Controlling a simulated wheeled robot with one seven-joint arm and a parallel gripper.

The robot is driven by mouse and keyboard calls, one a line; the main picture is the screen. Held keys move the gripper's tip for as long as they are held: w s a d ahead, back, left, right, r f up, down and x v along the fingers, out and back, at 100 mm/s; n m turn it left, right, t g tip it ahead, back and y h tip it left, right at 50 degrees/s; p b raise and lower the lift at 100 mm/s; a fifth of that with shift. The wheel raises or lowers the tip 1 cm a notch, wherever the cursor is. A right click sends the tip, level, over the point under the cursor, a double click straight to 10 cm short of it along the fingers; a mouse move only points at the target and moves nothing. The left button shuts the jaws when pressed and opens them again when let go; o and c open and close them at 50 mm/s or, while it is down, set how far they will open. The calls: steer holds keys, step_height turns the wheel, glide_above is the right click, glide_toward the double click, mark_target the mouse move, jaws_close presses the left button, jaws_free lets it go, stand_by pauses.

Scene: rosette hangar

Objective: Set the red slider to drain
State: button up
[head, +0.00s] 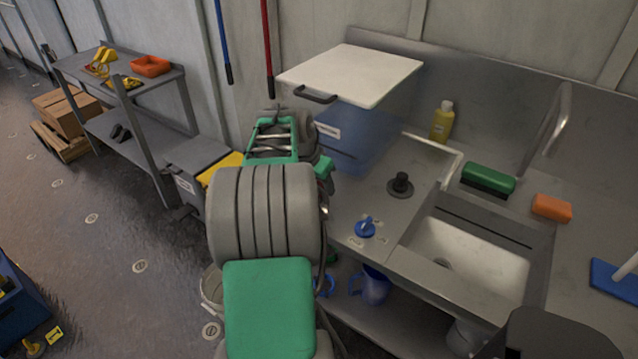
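I see no red slider in the head view. A blue knob (366,228) with small labels around it, too small to read, sits on the front left part of the sink counter (345,205). A black round fitting (400,185) stands behind it on the counter. My green and grey arm fills the middle of the view and hides part of the counter's left end. I cannot make out my gripper's fingers; the arm may hide them.
A yellow bottle (442,122), green brush (488,179), orange sponge (552,207) and faucet (548,122) surround the white basin (465,258). Blue mugs (370,287) sit below.

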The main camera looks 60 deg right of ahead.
jaws_close()
stand_by(0.3)
stand_by(0.9)
